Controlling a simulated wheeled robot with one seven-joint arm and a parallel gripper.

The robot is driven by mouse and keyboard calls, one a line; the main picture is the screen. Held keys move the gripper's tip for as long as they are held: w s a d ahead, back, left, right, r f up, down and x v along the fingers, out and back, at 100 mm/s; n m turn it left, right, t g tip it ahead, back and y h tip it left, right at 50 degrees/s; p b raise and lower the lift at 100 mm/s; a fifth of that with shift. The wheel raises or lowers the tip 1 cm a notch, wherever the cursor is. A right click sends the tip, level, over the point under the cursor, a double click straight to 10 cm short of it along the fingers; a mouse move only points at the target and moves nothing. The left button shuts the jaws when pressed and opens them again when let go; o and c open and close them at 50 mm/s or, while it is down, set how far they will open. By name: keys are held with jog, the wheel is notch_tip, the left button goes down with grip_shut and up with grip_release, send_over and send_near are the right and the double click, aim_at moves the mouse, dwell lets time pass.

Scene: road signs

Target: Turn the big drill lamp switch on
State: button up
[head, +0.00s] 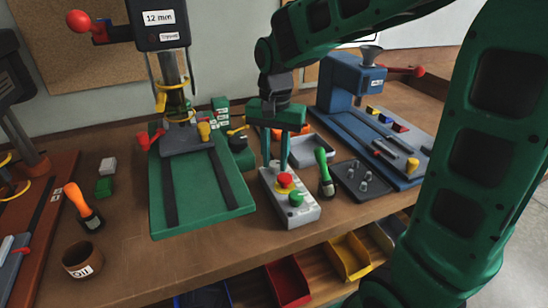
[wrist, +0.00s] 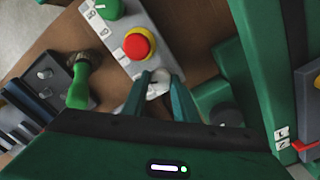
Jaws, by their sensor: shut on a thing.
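A grey control box (head: 290,197) lies on the bench beside the green drill base. My gripper (head: 284,165) points down at the far end of the box. In the wrist view its fingers are shut on a pale switch knob (wrist: 159,87), which they partly cover. The knob's position marking cannot be read. The big drill (head: 163,25), labelled 12 mm, stands to the left.
A blue machine (head: 352,85) stands behind. Bins (head: 288,282) sit below the bench edge.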

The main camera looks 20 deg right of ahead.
aim_at(275, 162)
jog(key=n, duration=0.6)
jog(key=shift+a, duration=0.1)
jog(key=n, duration=0.5)
jog(key=shift+w, duration=0.1)
dwell(0.4)
jog(key=shift+r, duration=0.1)
jog(key=o, duration=1.1)
jog(key=shift+c, duration=0.2)
notch_tip(275, 162, up, 11)
jog(key=shift+f, duration=0.2)
